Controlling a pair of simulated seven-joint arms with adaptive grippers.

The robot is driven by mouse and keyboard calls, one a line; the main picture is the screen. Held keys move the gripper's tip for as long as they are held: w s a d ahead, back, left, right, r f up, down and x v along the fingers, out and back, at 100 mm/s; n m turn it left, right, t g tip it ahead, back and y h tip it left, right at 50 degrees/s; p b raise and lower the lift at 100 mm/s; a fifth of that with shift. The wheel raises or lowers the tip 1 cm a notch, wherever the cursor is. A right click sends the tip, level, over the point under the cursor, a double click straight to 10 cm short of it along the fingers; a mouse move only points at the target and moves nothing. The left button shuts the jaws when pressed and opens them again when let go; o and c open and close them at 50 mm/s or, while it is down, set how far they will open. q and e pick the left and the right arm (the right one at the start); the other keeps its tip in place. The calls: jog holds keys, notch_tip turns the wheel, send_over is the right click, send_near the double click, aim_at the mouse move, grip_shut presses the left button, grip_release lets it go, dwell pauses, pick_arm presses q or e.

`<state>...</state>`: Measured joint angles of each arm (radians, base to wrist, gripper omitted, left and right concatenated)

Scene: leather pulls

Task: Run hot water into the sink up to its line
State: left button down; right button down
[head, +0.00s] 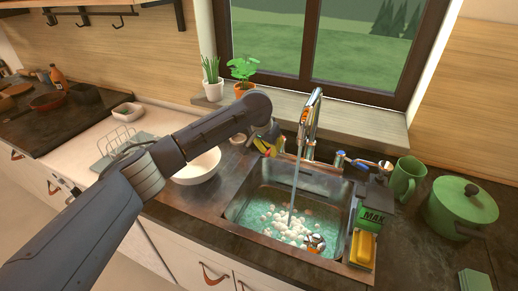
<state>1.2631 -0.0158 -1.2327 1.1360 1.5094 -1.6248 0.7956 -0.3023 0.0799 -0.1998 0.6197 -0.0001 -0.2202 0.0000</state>
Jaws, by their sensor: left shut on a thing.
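The sink (235,205) holds greenish water (262,232) with white suds (284,222). A stream of water (294,190) runs into it from the chrome tap (311,115). My left gripper (268,140) is at the left side of the tap's base, shut on what looks like the left tap handle, mostly hidden by the fingers. A blue-marked handle (340,157) is on the tap's right. My right gripper is not in view.
A yellow sponge (362,248) sits at the sink's right front edge. A green mug (407,178) and green pot (459,207) stand to the right. A white bowl (200,168) is left of the sink, below my left arm. Potted plants (243,72) stand on the sill.

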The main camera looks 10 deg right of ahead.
pick_arm(q)
jog(key=shift+f, duration=0.15)
jog(key=c, duration=1.4)
grip_release()
jog(key=shift+o, duration=0.2)
jog(key=shift+r, duration=0.2)
jog(key=v, duration=1.1)
jog(key=shift+r, duration=0.4)
jog(key=shift+s, duration=0.1)
jog(key=shift+c, duration=0.2)
